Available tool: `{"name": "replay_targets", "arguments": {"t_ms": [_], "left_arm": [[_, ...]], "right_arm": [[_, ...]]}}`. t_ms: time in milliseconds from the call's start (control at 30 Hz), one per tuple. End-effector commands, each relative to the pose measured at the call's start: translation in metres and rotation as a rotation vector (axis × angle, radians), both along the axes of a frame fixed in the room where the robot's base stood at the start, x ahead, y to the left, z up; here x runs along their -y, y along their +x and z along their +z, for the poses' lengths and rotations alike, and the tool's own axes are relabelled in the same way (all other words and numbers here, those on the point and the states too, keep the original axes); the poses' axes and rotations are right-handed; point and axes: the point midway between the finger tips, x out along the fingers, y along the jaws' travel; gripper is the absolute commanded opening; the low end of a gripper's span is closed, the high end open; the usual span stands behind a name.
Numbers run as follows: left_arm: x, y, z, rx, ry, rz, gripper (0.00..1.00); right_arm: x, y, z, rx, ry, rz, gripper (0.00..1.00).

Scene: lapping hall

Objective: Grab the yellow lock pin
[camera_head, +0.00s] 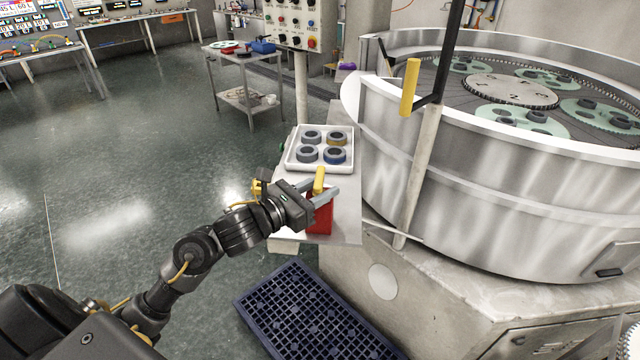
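The yellow lock pin (319,178) stands upright at a red holder (320,221) near the front of the narrow steel side table. My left gripper (323,188) reaches in from the left at the pin, with one grey finger on each side of it. The fingers stand apart, wider than the pin, and look open around it. The pin's lower part is hidden behind the near finger, so contact is not clear. My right gripper is not in view.
Behind the pin, a white tray (291,165) holds several rings. To the right stands a large round lapping machine (470,180) with a yellow-handled bar (410,87). A dark blue grid mat (262,339) lies on the floor below. The floor at left is open.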

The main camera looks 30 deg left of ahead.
Motion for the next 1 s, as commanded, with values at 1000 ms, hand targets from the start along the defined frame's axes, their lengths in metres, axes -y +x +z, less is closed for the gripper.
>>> {"name": "replay_targets", "arguments": {"t_ms": [1000], "left_arm": [[0.000, 0.001, 0.022, 0.006, 0.005, -0.001, 0.02]], "right_arm": [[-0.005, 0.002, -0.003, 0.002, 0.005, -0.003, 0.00]]}}
